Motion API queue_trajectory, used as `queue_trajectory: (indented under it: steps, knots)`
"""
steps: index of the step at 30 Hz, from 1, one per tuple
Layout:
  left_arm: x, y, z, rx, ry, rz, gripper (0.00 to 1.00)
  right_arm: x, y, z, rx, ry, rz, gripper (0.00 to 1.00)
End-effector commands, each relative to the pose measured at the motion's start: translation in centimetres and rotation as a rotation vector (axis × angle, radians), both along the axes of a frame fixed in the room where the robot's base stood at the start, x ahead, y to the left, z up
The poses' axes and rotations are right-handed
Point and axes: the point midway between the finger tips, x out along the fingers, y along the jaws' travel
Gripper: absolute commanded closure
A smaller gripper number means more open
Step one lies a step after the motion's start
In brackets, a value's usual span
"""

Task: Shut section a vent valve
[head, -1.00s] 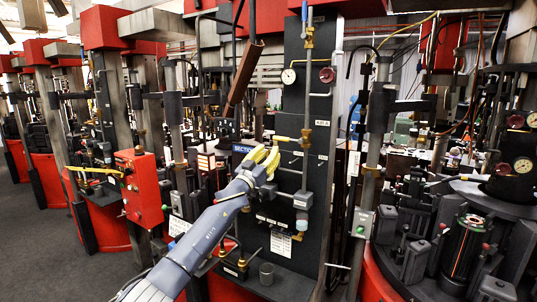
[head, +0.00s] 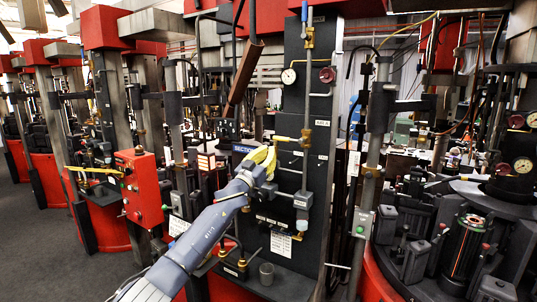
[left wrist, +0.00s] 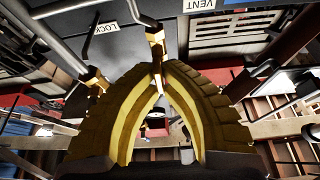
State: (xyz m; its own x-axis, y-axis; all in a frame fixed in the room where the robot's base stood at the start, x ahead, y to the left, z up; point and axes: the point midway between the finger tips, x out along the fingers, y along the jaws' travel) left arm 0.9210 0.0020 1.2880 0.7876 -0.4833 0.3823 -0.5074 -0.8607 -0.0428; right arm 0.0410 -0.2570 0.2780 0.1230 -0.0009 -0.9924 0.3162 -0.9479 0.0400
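The lever points left from a brass fitting on a vertical pipe. In the left wrist view the fingers (left wrist: 158,72) curve together and their tips come close to meeting. A brass fitting (left wrist: 154,38) lies at the tips; I cannot tell whether they touch or hold it. A VENT label (left wrist: 199,5) is above it and a LOCK label (left wrist: 94,42) is to the left. My right gripper is not in view.
A round gauge (head: 289,76) and a dark red knob (head: 327,75) sit higher on the panel. A red control box (head: 139,188) stands to the left. Pipes and machine columns crowd both sides. A grey cup (head: 266,273) stands on the ledge below.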

Motion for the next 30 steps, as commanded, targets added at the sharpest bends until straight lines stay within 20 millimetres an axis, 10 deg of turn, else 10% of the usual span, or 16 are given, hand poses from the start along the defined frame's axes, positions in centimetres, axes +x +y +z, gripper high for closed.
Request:
queue_trajectory:
  steps: [30]
  knots:
    - [-0.35, -0.59, -0.28, 0.771, -0.455, 0.002, 1.00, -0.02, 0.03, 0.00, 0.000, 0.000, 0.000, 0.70]
